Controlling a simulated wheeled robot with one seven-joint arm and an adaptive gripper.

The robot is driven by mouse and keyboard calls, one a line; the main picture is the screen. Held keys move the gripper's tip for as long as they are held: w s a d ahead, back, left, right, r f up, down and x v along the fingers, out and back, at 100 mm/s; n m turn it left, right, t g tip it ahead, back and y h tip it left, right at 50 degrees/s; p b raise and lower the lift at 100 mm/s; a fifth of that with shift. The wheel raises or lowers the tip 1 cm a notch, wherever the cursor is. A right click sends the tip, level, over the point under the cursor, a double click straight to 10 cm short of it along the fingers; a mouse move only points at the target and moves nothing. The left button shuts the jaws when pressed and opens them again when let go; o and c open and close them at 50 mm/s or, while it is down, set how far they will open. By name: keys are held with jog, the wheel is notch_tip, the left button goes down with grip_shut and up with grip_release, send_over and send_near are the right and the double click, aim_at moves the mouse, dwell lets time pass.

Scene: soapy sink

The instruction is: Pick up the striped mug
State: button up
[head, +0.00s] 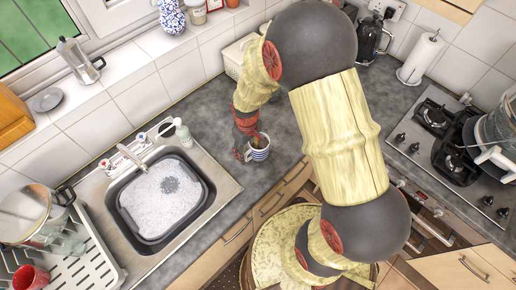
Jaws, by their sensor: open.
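The striped mug (259,154), white with blue bands, stands on the grey worktop to the right of the sink. My gripper (248,146) is open and points down at the mug's upper left side. Its reddish fingers overlap the mug's rim in the picture. I cannot tell whether they touch it. Part of the mug's rim and left side is hidden by the fingers.
The sink (206,200) with soapy water is at the left, with a tap (131,157) behind it. A white drainer (97,262) holds a red mug (30,278) and glassware. A gas hob (440,150) is at the right. Worktop between sink and mug is clear.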

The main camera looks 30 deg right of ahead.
jog(key=shift+f, duration=2.65)
jog(key=shift+w, duration=0.1)
jog(key=c, duration=0.3)
jog(key=c, duration=1.1)
grip_shut()
